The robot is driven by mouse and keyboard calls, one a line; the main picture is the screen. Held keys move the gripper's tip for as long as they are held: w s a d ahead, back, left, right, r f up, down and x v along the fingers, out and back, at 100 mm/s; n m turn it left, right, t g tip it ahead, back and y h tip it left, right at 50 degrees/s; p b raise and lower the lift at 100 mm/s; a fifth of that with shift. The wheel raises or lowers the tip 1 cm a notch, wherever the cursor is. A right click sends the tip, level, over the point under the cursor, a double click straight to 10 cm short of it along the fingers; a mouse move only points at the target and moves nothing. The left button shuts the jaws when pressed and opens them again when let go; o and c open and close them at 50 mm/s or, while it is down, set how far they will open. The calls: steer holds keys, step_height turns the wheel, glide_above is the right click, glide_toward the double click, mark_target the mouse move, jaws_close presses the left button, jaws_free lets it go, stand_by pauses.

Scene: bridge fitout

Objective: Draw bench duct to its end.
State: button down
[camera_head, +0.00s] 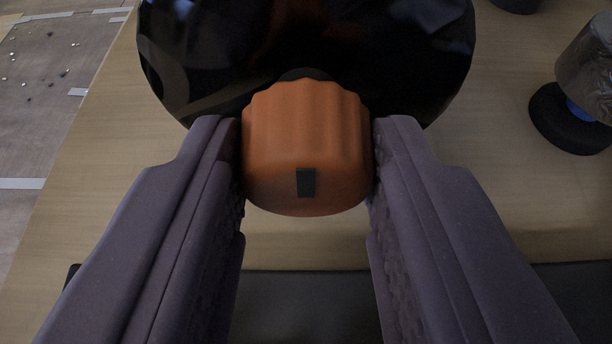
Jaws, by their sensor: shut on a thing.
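My gripper (307,165) has its two purple-grey fingers on either side of an orange ribbed knob (306,150) and is shut on it. The knob has a small dark mark on its near face. Behind it is a large glossy black faceted body (400,60), cut off by the top edge of the view. The knob appears to join this body through a dark collar, mostly hidden behind the knob. I cannot tell whether this is the bench duct.
A wooden bench top (500,200) lies below, with a dark strip (310,300) along its near side. At the right stands a wrapped item on a black round base (560,125). A floor (50,90) with scattered bits shows at the left.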

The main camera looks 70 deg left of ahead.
mark_target(307, 89)
steer(key=a, duration=0.1)
steer(key=w+a, duration=0.1)
steer(key=a, duration=0.2)
steer(key=shift+w+a, duration=0.25)
steer(key=shift+w, duration=0.1)
steer(key=c, duration=1.1)
jaws_free()
steer(key=shift+r, duration=0.1)
steer(key=o, duration=0.4)
steer(key=shift+a, duration=0.15)
steer(key=p+v, duration=0.3)
steer(key=v, duration=0.4)
steer(key=shift+p, duration=0.35)
steer(key=shift+s+d, duration=0.1)
steer(key=shift+d, duration=0.3)
